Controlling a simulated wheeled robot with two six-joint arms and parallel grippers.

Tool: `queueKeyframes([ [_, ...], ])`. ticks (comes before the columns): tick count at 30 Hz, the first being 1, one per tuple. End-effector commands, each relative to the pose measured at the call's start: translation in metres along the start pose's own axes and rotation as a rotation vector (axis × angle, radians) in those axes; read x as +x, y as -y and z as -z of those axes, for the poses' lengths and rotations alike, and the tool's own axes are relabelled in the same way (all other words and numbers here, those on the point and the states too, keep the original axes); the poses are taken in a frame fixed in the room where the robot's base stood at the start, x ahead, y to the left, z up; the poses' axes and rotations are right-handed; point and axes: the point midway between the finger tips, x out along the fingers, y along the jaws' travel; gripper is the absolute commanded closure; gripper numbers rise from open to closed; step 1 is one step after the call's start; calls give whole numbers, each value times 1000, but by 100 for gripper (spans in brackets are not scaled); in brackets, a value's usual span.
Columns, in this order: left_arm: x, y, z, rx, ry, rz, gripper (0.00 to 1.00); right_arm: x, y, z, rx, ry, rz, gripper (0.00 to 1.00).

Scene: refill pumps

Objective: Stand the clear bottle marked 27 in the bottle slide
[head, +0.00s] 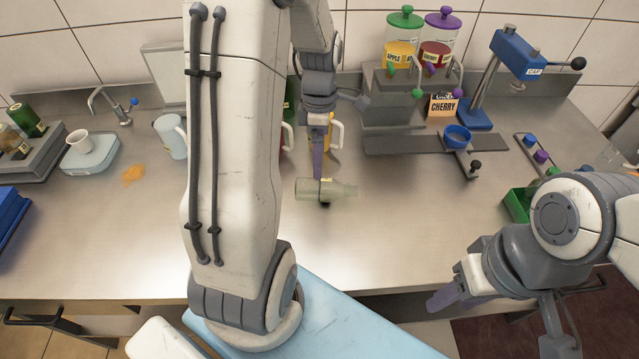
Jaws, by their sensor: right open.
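The clear bottle (340,191) lies on its side in the middle of the steel counter, its neck to the right. A small label shows on it, but I cannot read its number. My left gripper (318,165) comes down from above onto the bottle, its fingers seen edge-on at the label. I cannot tell whether they grip it. The bottle slide (400,145) is a flat metal rail below the dispenser, with a blue round holder (457,134) and a black knob. My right gripper (460,298) is open and empty at the counter's front edge, right of centre.
The dispenser with apple and cherry jars (404,50) and a blue capping press (518,55) stand behind. A white cup (79,142) on a scale and an orange spill (133,174) are left. The counter between bottle and slide is clear.

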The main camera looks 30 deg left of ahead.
Motion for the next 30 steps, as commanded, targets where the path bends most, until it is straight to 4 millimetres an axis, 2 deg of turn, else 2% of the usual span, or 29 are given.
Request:
queueKeyframes([
  [3,21,2,0,2,-1,5,0,0,0,0,0,0,0,50],
  [11,42,2,-2,6,-1,3,0,-3,0,0,0,0,0,50],
  [19,81,3,-7,5,-1,5,0,-9,1,0,0,0,0,50],
  [22,87,3,-7,5,0,2,0,-9,1,0,0,0,0,50],
  [29,88,2,-7,6,0,0,0,-9,1,0,0,0,0,50],
  [30,88,2,-7,7,0,0,15,-9,1,0,0,0,0,50],
])
